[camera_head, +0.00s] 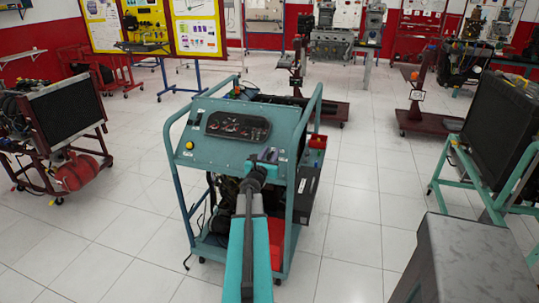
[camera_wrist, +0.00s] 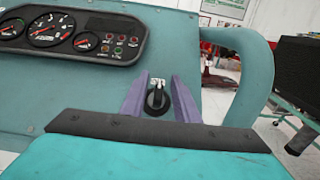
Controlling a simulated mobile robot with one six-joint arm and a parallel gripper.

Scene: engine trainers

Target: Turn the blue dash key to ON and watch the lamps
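The teal engine trainer's sloped dash panel (camera_head: 215,150) carries a dark instrument cluster (camera_head: 238,126). In the wrist view the cluster (camera_wrist: 62,35) shows round gauges and a block of small red and green lamps (camera_wrist: 120,44) at its right end. Whether any are lit is unclear. A black key switch (camera_wrist: 156,101) with a white label above it sits right of the cluster. My gripper (camera_wrist: 159,80) is over it, with a pale purple finger on each side. The fingers stand apart, and contact is not clear. In the head view my gripper (camera_head: 268,156) hides the key.
Teal tube rails (camera_head: 311,115) border the panel on both sides; one rail (camera_wrist: 255,70) is close at the right in the wrist view. A radiator stand (camera_head: 65,130) is at left, another (camera_head: 500,125) at right. Tiled floor (camera_head: 360,205) is clear right of the trainer.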

